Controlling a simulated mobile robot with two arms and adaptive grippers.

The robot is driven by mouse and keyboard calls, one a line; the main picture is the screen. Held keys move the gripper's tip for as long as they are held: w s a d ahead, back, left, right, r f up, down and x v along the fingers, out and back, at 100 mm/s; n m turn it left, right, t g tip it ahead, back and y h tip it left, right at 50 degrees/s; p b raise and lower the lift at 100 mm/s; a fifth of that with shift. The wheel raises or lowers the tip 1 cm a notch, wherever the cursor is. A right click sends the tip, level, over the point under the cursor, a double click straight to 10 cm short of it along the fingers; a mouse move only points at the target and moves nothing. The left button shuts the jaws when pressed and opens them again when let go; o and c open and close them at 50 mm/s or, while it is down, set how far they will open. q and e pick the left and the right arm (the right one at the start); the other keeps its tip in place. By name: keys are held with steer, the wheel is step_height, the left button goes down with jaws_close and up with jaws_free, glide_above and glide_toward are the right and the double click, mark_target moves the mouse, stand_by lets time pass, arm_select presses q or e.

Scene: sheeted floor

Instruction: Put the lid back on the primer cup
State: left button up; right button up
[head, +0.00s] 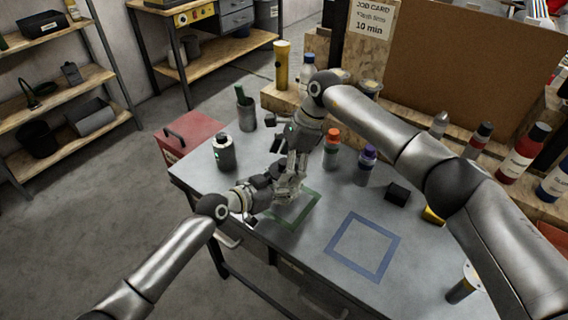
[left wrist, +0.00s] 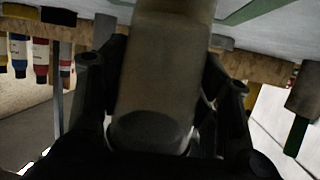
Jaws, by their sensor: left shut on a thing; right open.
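My left gripper (head: 280,190) is low over the table near the green outlined square (head: 312,213). In the left wrist view it is shut on a greyish, cloudy cylinder (left wrist: 165,65), which looks like the primer cup and sits between both fingers. In the head view the grippers mostly hide this cup. My right gripper (head: 287,158) is open, pointing down just above and behind the left one. The two are very close, and I cannot tell whether they touch. I cannot make out the lid with certainty in either view.
A black-and-white bottle (head: 224,153) and a holder with a green handle (head: 246,115) stand left. Orange-capped (head: 331,150) and purple-capped (head: 364,167) bottles stand right of the grippers, near a black block (head: 398,193). The blue outlined square (head: 338,257) is empty.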

steer(key=shift+r, duration=0.1)
steer(key=v, duration=1.1)
steer(key=shift+r, duration=0.4)
steer(key=shift+w+d, duration=0.1)
arm_select(q)
steer(key=o, duration=1.5)
steer(key=v, duration=1.2)
